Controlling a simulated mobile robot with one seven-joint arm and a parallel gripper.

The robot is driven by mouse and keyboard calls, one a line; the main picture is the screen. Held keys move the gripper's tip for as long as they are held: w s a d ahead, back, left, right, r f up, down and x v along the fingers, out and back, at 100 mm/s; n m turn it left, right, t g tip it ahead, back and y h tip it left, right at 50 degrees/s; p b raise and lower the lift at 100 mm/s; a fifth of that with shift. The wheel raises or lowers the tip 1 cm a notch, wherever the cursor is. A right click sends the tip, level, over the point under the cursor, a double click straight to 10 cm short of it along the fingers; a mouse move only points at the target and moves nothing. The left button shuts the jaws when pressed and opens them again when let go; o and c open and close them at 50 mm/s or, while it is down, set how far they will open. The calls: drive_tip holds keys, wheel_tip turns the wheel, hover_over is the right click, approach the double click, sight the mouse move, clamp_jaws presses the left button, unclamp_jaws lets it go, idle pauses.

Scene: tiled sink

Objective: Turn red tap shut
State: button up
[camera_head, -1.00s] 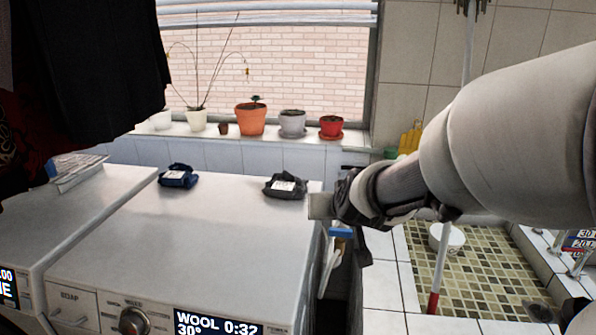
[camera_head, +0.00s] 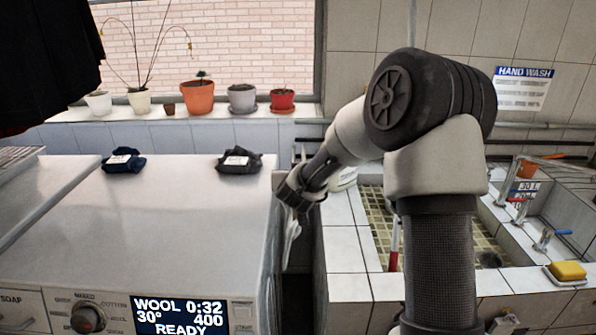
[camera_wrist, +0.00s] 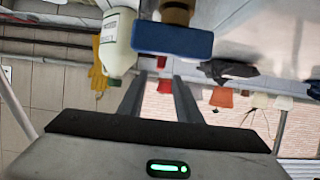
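The tap with the red handle (camera_head: 517,199) stands at the tiled sink on the right in the head view. A tap with a blue handle (camera_head: 562,232) is in front of it, lower right. My gripper (camera_head: 294,196) is far to the left of both taps, beside the washing machine's right edge. In the wrist view my gripper (camera_wrist: 158,80) has its two fingers apart with nothing between them. No tap can be made out in the wrist view.
My arm hides part of the mosaic-floored basin (camera_head: 379,215). A yellow sponge (camera_head: 568,271) lies at the sink's right front. A washing machine (camera_head: 180,230) fills the left. The wrist view shows a white bottle (camera_wrist: 118,42) and a blue block-shaped item (camera_wrist: 171,40) close by.

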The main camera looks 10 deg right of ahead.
drive_tip(key=x, duration=0.7)
drive_tip(key=shift+w+f, duration=0.15)
drive_tip(key=shift+w, duration=0.05)
clamp_jaws()
